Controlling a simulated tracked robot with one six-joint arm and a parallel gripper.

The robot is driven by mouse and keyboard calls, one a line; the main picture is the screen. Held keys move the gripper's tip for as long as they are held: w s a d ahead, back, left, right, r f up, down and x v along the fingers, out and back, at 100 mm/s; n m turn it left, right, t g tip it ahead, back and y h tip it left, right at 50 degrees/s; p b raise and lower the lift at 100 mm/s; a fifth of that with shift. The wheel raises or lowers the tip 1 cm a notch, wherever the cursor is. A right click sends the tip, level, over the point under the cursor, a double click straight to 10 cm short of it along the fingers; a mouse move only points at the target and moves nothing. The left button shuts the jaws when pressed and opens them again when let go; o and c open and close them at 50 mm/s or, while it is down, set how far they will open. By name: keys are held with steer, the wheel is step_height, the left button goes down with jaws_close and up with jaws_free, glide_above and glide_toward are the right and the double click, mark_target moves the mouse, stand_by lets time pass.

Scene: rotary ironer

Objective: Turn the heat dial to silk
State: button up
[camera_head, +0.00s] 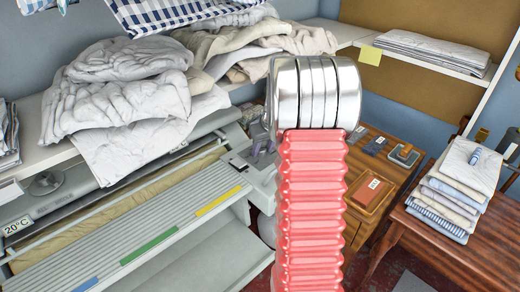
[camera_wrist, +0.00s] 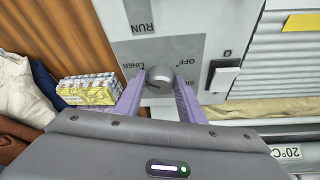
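The grey round heat dial (camera_wrist: 160,76) sits on the ironer's grey control panel (camera_wrist: 190,25) in the wrist view. Marks around it read LINEN to the left, OFF above right, and a partly hidden word starting "SI" at lower right. I cannot clearly tell which mark the dial points at. My gripper (camera_wrist: 161,80) has its two purple fingers apart, one on each side of the dial; whether they touch it is unclear. In the head view my gripper (camera_head: 262,149) is at the ironer's right end, mostly behind my arm, and the dial is hidden.
A yellow patterned box (camera_wrist: 88,92) stands left of the fingers. Grey-white linen (camera_head: 115,90) lies heaped above the ironer. A wooden table with folded cloths (camera_head: 455,185) is at right.

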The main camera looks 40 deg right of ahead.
steer(key=o, duration=0.3)
steer(key=shift+w+r, duration=0.1)
steer(key=shift+o, duration=0.2)
steer(key=shift+r, duration=0.1)
steer(key=v, duration=1.3)
steer(key=shift+s+r, duration=0.2)
steer(key=shift+m, duration=0.3)
